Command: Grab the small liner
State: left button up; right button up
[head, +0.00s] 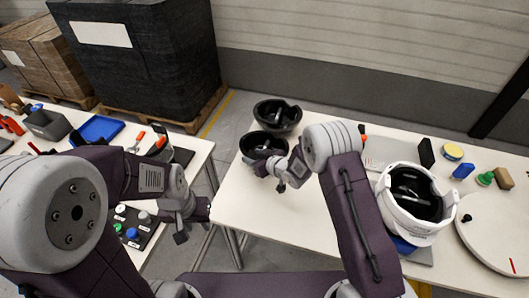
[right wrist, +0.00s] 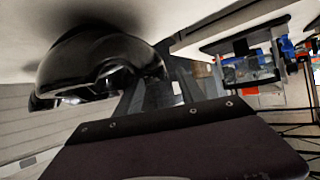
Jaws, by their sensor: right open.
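Two black bowl-shaped liners sit at the left back of the white table. The nearer liner (head: 254,142) looks the smaller; the farther liner (head: 268,109) is just behind it. My right gripper (head: 276,182) is open beside the nearer liner, at its front right side, and its fingers partly overlap it in the head view. Contact cannot be told. In the right wrist view a glossy black liner (right wrist: 95,62) fills the upper left, upside down. My left gripper (head: 192,226) hangs between the two tables, empty, with its fingers apart.
A white helmet shell (head: 405,222) with dark insides stands on the right of the table (head: 255,208). A round white disc (head: 490,225), a sponge and small blocks lie farther right. The left table holds a blue tray (head: 97,129) and tools. The table's front middle is clear.

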aim_at(250, 155)
jog(key=x, duration=0.4)
jog(key=shift+f, duration=0.1)
jog(key=shift+s+d, duration=0.1)
jog(key=c, duration=0.8)
grip_shut()
